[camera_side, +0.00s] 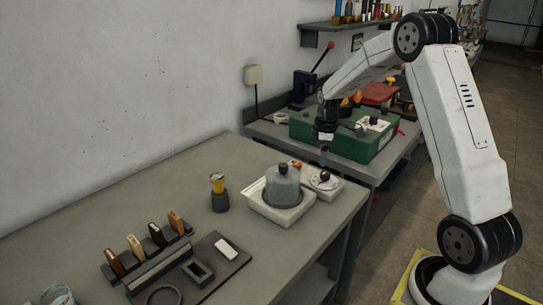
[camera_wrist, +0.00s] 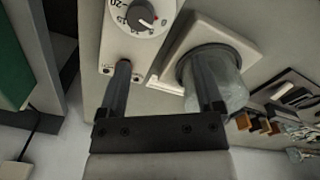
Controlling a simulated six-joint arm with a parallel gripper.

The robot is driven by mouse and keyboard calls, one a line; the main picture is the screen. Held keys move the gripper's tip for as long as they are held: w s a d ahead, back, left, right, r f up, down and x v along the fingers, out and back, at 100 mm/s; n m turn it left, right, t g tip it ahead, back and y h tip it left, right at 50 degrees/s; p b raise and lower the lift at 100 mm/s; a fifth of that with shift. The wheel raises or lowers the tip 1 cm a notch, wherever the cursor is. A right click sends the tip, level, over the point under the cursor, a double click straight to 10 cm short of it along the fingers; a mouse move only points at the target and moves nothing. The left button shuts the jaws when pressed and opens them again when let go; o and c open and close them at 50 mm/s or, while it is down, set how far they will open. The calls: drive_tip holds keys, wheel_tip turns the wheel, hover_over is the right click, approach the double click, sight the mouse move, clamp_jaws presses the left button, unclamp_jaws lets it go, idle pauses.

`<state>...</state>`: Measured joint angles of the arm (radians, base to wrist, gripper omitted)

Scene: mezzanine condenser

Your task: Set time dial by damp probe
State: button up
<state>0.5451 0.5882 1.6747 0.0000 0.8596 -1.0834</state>
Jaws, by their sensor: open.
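The time dial (camera_side: 325,177) is a dark knob on a white numbered face, on a pale box at the right end of the near bench. In the wrist view the dial (camera_wrist: 140,15) is at the top, with a red mark beside its knob; its upper part is cut off. My gripper (camera_side: 323,150) is above and behind the box, pointing down. In the wrist view my gripper (camera_wrist: 165,68) has its fingers apart, with nothing seen held between them. A yellow-topped instrument in a dark cup (camera_side: 219,192) stands left; I cannot tell whether it is the damp probe.
A lidded grey glass vessel (camera_side: 283,186) stands in a white tray (camera_side: 266,208) close to the dial box. A rack of coloured handles (camera_side: 146,250) is at the front left. A green case (camera_side: 350,142) sits on the bench behind. The bench middle (camera_side: 150,195) is clear.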

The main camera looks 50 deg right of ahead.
sight(326, 173)
drive_tip(key=shift+d+f+n, duration=0.2)
drive_tip(key=shift+d+n, duration=0.1)
drive_tip(key=shift+d, duration=1.15)
drive_tip(key=shift+f, duration=0.1)
drive_tip(key=shift+f, duration=3.8)
clamp_jaws()
